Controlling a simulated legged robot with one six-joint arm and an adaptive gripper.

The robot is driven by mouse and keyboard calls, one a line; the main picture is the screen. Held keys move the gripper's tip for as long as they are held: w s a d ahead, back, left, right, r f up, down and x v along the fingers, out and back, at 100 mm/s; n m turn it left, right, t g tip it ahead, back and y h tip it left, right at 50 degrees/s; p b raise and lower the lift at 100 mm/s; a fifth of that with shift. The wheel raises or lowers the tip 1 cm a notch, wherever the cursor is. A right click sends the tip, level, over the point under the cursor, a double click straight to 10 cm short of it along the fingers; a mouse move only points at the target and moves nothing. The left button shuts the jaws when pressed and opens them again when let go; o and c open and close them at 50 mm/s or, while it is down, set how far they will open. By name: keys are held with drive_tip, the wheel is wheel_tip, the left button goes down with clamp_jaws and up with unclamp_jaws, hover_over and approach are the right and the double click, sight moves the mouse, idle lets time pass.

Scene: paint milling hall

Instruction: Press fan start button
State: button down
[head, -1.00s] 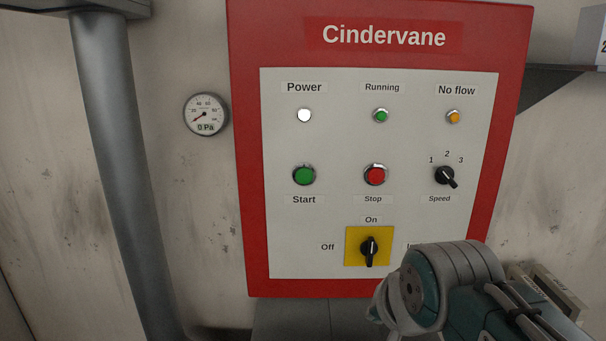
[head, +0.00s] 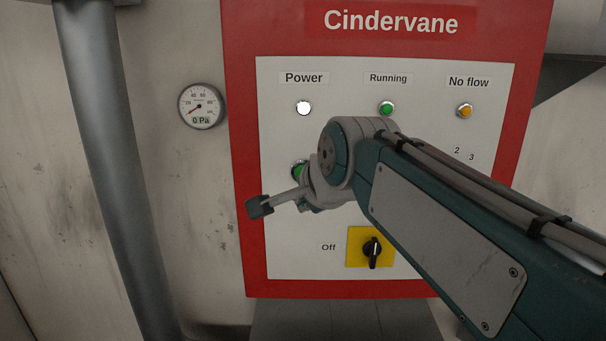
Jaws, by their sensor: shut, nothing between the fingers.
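The green Start button (head: 298,171) is on the light face of the red-framed Cindervane panel (head: 241,180). It is partly hidden behind my wrist, and its label is covered. My gripper (head: 260,207) is shut and empty. It points left in the head view, its dark tip below and left of the button, over the panel's left red border. I cannot tell its gap to the panel, and I see no contact with the button.
The Power lamp (head: 304,108) is white. The Running lamp (head: 387,108) is green and the No flow lamp (head: 465,110) orange. A black rotary switch (head: 372,251) sits below on yellow. The gauge (head: 201,106) reads 0 Pa. A grey pipe (head: 110,170) runs at left.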

drive_tip(key=w, duration=0.8)
drive_tip(key=shift+w+d, duration=0.15)
drive_tip(key=shift+w, duration=0.25)
drive_tip(key=shift+w, duration=0.1)
idle(1.0)
drive_tip(key=shift+w+d, duration=0.1)
drive_tip(key=shift+w, duration=0.15)
drive_tip(key=shift+w, duration=0.45)
idle(0.7)
idle(0.4)
drive_tip(key=shift+s, duration=0.85)
drive_tip(key=shift+s, duration=0.1)
